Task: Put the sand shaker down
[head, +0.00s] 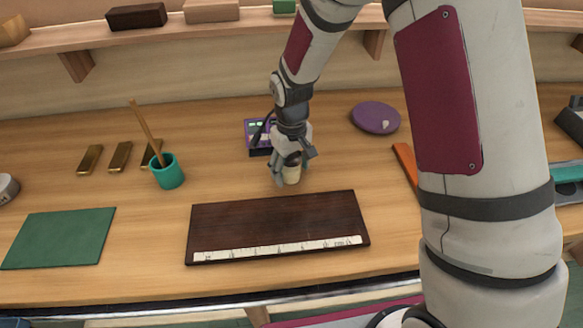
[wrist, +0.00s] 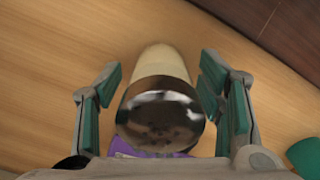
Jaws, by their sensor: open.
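The sand shaker (head: 291,172) is a small cream cylinder with a dark, shiny top. It appears to stand upright on the wooden bench, behind the dark brown board. In the wrist view the shaker (wrist: 160,110) lies between the two fingers, its glossy lid nearest the camera. My gripper (head: 292,178) is around it from above, and the wrist view shows my gripper (wrist: 158,95) with a gap between each teal finger pad and the shaker. The shaker's far end is hidden below its lid and body.
The dark board (head: 275,220) with a white marked strip lies in front. A teal cup (head: 168,172) with a stick and several brass bars (head: 120,156) stand left. A purple box (head: 256,133) is behind, a purple disc (head: 376,118) right. A green mat (head: 58,238) lies front left.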

